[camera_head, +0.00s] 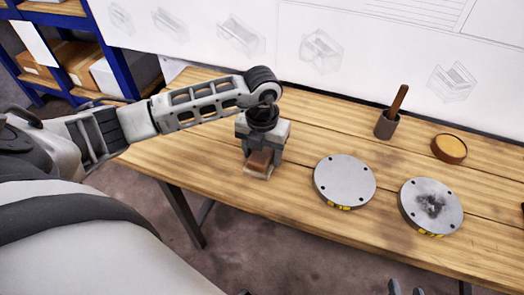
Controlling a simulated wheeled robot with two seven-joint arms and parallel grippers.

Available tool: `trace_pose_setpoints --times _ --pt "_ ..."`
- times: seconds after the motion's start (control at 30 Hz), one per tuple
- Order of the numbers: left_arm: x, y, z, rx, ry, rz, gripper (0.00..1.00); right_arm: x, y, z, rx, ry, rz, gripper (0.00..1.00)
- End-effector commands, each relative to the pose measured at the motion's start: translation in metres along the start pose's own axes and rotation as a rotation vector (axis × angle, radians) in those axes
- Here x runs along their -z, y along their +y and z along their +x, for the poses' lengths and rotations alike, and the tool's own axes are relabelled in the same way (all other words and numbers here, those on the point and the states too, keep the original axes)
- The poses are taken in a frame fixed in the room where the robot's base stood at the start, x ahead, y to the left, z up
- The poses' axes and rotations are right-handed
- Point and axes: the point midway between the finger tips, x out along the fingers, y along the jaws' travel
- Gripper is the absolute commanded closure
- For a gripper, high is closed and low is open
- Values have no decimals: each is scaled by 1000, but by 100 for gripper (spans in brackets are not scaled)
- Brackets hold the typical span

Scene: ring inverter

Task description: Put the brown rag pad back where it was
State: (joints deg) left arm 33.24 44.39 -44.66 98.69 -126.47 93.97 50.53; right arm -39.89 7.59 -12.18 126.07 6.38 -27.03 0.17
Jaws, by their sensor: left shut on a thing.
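The brown rag pad (259,163) is a small brown block between the fingers of my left gripper (261,158). The gripper is shut on it and points down over the left part of the table, near the front edge. A paler edge shows under the pad. I cannot tell whether the pad touches the table. Two dark fingertips of my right gripper (405,288) show at the bottom edge, apart, with nothing seen between them. The rest of that gripper is out of view.
On the wooden table (320,120) lie a clean grey disc (344,181) and a grey disc with a dark smudge (431,207). The table is clear between gripper and cup.

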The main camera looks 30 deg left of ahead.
Motion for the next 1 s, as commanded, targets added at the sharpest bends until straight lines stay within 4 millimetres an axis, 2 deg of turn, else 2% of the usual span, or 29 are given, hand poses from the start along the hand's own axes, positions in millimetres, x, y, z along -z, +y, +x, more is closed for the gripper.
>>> trace_pose_setpoints --times 0.17,0.2,0.27,0.53,0.67,0.77,1.0 --pt "0 0 4 0 0 -1 63 -2 0 2 1 1 0 64" --pt "0 0 3 0 0 -1 36 -2 0 1 1 2 -1 64" --pt "0 0 3 0 0 -1 20 -1 0 1 1 2 -1 64" --pt "0 0 2 -1 0 -1 20 -1 -1 -1 1 0 0 64" --pt "0 1 -6 -1 -2 -1 20 0 -1 -2 2 -2 1 64" --pt "-1 1 -22 0 -4 0 20 0 -1 -2 2 -3 2 64" --pt "-1 1 -74 0 -5 0 20 -1 -1 -3 1 -9 3 64"
